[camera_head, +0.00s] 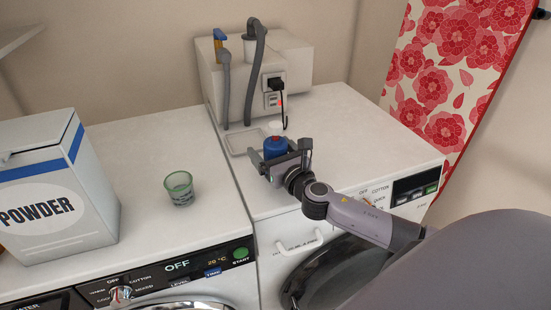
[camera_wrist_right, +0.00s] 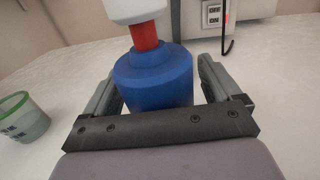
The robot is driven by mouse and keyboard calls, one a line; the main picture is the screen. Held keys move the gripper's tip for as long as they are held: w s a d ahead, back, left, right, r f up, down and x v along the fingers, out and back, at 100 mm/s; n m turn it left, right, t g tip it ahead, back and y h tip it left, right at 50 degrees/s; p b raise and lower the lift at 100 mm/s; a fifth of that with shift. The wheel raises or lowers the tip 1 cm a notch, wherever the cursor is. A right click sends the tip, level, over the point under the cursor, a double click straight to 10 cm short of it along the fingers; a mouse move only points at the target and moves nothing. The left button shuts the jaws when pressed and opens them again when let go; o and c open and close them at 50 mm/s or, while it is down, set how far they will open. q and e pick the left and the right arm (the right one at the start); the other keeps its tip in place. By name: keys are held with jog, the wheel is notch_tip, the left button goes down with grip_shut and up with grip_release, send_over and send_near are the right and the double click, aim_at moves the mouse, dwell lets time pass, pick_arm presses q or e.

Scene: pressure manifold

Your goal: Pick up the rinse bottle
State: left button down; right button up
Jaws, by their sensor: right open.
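The rinse bottle (camera_head: 275,147) is blue with a red neck and a white top, standing upright on the right-hand machine's top. In the wrist view the blue bottle (camera_wrist_right: 154,78) stands between the two fingers of my right gripper (camera_wrist_right: 158,85). In the head view my right gripper (camera_head: 275,158) reaches the bottle from the front right, one finger on each side. It is open, and gaps seem to show between fingers and bottle. The bottle's lower part is hidden behind the gripper. My left gripper is not in view.
A grey pump unit (camera_head: 270,72) with hoses and a plugged cord stands behind the bottle, a shallow tray (camera_head: 235,141) beside it. A green cup (camera_head: 180,189) and a powder box (camera_head: 55,190) stand on the left machine. Its top between cup and pump is clear.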

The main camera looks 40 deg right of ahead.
jog(key=c, duration=1.2)
jog(key=shift+o, duration=0.2)
jog(key=shift+r, duration=0.15)
